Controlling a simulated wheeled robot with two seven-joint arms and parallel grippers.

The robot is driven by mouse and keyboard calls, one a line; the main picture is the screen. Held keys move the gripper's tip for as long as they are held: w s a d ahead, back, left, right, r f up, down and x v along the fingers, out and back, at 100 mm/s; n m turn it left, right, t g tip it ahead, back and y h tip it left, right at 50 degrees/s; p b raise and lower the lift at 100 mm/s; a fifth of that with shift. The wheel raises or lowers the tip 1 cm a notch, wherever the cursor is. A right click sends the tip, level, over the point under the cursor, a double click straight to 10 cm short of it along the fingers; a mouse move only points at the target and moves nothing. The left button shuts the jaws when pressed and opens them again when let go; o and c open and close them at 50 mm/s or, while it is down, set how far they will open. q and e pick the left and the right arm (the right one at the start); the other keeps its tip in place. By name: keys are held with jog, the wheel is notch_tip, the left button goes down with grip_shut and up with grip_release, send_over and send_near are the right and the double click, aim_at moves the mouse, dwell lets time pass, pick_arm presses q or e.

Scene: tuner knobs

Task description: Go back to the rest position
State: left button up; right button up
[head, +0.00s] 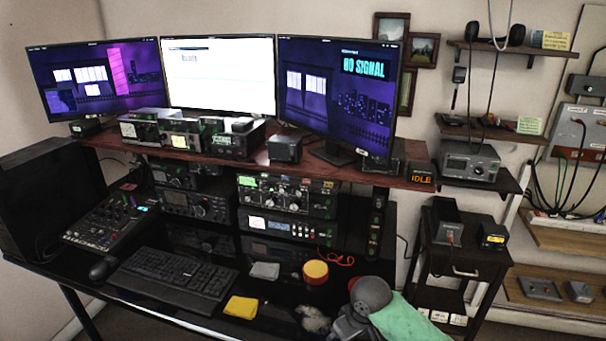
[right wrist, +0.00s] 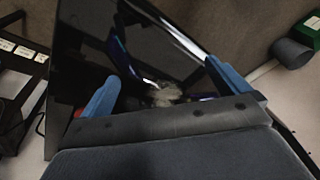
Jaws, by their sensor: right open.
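My right gripper (right wrist: 162,80) is open in the right wrist view, its two blue fingers wide apart with nothing held between them. It points toward the glossy black desk (right wrist: 85,50), which lies beyond the fingers. A fuzzy grey object (right wrist: 163,95) on the desk shows in the gap, apart from the fingers. In the head view, a grey rounded part of my right arm shows at the bottom, in front of the desk's right end; the fingers cannot be made out there. My left gripper is in neither view. The radio with tuner knobs (head: 287,196) stands under the desk's shelf.
A keyboard (head: 172,277), yellow cloth (head: 241,307), grey cloth (head: 265,270), round yellow-and-red container (head: 315,271) and fuzzy object (head: 313,318) lie on the desk. Monitors (head: 338,95) stand on the shelf. A dark side table (head: 468,262) stands at the right.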

jog(key=s+d+f+m+t+h, duration=0.1)
jog(key=s+d+f+m, duration=0.15)
jog(key=s, duration=0.55)
jog(key=s+d+f+m, duration=0.15)
jog(key=s+d, duration=0.25)
jog(key=s, duration=0.5)
jog(key=s+d+f+m+t+h, duration=0.1)
jog(key=s+d+f, duration=0.25)
jog(key=s, duration=0.45)
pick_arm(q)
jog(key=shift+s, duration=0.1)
pick_arm(e)
jog(key=s+a+f+g, duration=0.1)
jog(key=a+f, duration=0.1)
jog(key=f, duration=1.3)
jog(key=s+a+f+g, duration=0.1)
jog(key=s+a+f, duration=0.1)
jog(key=f, duration=1.3)
jog(key=shift+s+a+y, duration=0.15)
jog(key=shift+s+y, duration=0.1)
jog(key=shift+y, duration=0.05)
